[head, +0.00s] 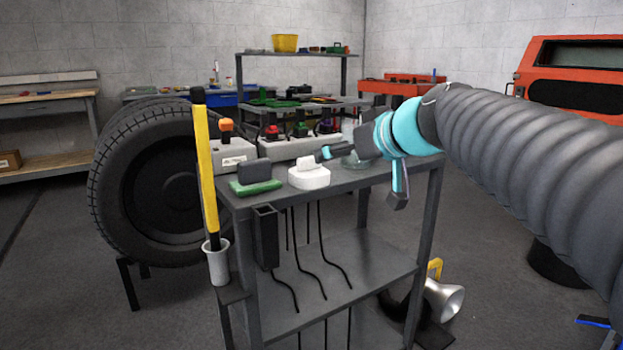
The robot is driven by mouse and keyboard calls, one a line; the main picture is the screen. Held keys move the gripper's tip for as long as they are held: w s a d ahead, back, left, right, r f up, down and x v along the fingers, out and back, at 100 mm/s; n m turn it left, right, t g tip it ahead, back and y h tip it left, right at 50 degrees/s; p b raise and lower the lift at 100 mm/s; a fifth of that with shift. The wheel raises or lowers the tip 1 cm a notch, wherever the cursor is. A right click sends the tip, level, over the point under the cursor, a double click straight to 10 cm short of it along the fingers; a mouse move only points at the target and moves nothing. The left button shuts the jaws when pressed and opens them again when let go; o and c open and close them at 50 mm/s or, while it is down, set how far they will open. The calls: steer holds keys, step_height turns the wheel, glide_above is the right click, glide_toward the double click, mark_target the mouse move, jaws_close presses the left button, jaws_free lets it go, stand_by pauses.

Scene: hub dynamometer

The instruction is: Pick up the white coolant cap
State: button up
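The white coolant cap (309,178) sits on the top of the dark grey cart (345,180), near its front edge. It has a rounded white base with a raised grip on top, and it looks upright and unobstructed. My gripper (362,177), cyan and dark grey, hangs above the cart top to the right of the cap. Its two fingers are spread apart, one pointing left toward the cap and one pointing down. Nothing shows between them. The gripper appears apart from the cap.
A dark block on a green base (255,178) stands just left of the cap. Grey boxes with coloured knobs (290,146) stand behind it. A yellow-black bar (206,170) rises from a white cup at the cart's left corner. A large tyre (150,185) stands left.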

glide_toward(311, 160)
steer(key=a+r+x, duration=0.1)
steer(key=x, duration=0.4)
steer(key=shift+d+f+p+x, duration=0.15)
steer(key=shift+p+x, duration=0.1)
steer(key=shift+x, duration=0.7)
steer(key=shift+d+f+p+x, duration=0.15)
steer(key=shift+p+x, duration=0.05)
steer(key=shift+x, duration=0.75)
steer(key=shift+d+f+p+x, duration=0.15)
steer(key=shift+p+x, duration=0.1)
steer(key=shift+x, duration=0.7)
steer(key=c, duration=1.3)
